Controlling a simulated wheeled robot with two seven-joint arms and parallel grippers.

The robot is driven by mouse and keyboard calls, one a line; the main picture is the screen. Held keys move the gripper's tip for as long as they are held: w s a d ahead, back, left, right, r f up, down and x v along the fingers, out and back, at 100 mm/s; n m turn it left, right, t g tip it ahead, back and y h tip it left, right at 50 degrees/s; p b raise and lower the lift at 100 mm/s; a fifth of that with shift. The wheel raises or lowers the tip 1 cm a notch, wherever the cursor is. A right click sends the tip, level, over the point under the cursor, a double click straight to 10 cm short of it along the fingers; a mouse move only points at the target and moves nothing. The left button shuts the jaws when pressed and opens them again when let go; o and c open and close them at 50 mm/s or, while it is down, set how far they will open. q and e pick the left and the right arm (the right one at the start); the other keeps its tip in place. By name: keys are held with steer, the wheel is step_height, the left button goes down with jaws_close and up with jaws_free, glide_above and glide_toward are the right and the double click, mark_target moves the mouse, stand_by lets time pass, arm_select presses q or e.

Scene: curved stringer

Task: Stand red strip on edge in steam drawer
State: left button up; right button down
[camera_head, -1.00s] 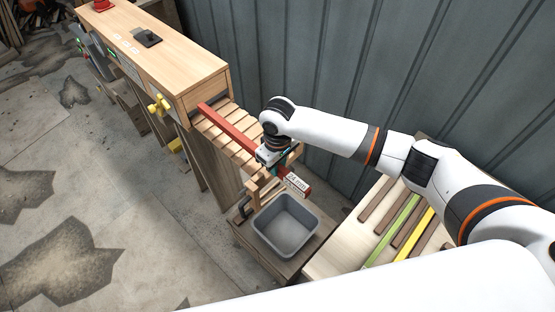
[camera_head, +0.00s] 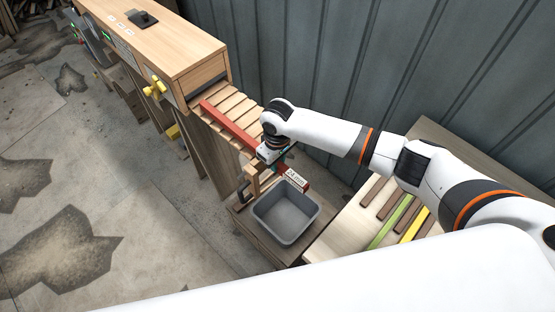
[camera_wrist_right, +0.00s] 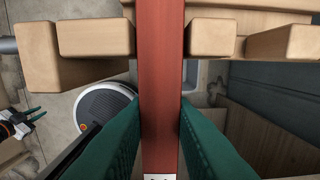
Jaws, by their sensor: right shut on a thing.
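The long red strip (camera_head: 237,130) lies along the slatted steam drawer (camera_head: 238,108), which sticks out of the wooden box. My right gripper (camera_head: 272,160) is shut on the red strip near its near end. In the right wrist view the strip (camera_wrist_right: 161,70) runs straight up between my two green fingers (camera_wrist_right: 160,130), with wooden slat ends to either side. I cannot tell whether it stands on edge or lies flat. My left gripper (camera_wrist_right: 36,116) shows small at the left of the right wrist view, its fingers apart and empty.
The wooden steam box (camera_head: 175,50) has a yellow knob (camera_head: 155,87) on its front. A grey bin (camera_head: 286,240) stands below my right gripper. A table (camera_head: 350,232) with green, yellow and brown strips is at right. A corrugated wall (camera_head: 330,60) stands behind.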

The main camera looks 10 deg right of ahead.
steer(key=shift+f, duration=0.1)
stand_by(0.3)
steer(key=c, duration=1.2)
jaws_free()
steer(key=shift+o, duration=0.2)
step_height(320, 180, up, 12)
steer(key=b, duration=0.2)
steer(key=shift+b, duration=0.4)
steer(key=shift+s+a+f, duration=0.1)
